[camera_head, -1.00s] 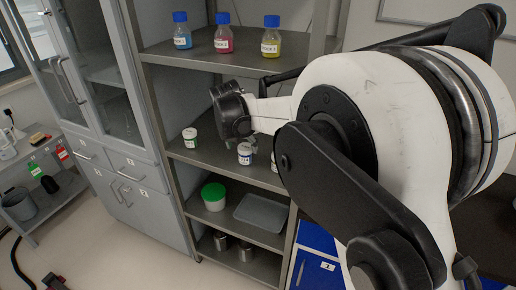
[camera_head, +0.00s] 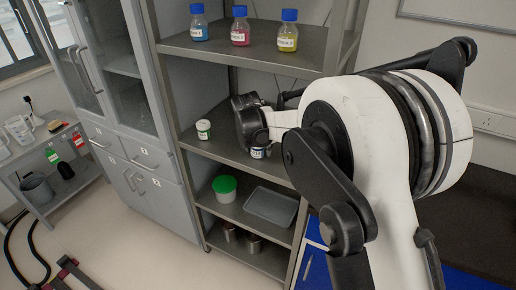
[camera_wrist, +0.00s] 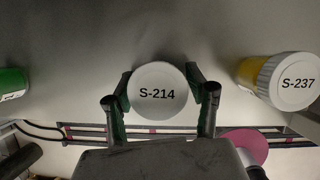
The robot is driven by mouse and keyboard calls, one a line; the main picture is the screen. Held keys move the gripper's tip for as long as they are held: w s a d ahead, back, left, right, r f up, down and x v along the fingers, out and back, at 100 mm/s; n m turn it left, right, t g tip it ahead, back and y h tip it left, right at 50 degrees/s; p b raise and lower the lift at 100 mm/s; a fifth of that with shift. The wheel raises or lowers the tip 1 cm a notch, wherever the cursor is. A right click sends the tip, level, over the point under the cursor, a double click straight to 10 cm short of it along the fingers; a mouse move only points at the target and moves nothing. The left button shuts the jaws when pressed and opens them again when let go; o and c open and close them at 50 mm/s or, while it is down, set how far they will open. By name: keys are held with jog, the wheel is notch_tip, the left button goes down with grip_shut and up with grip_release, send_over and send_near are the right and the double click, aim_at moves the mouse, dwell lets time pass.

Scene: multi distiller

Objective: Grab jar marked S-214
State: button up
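The jar marked S-214 (camera_wrist: 158,90) shows in the wrist view as a round white lid with its label facing me. My gripper (camera_wrist: 160,80) has one finger on each side of this lid, left and right. The gaps are too small to tell whether the fingers press on the jar. In the head view my gripper (camera_head: 258,148) is low over the middle shelf, and a small white jar (camera_head: 258,154) shows partly beneath it. Its body is mostly hidden by the gripper.
A yellow jar with white lid marked S-237 (camera_wrist: 295,82) stands to the right, and a green-marked jar (camera_head: 204,130) to the left. Colored bottles (camera_head: 240,28) stand on the shelf above.

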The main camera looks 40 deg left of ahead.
jog(key=c, duration=0.9)
jog(key=shift+r, duration=0.15)
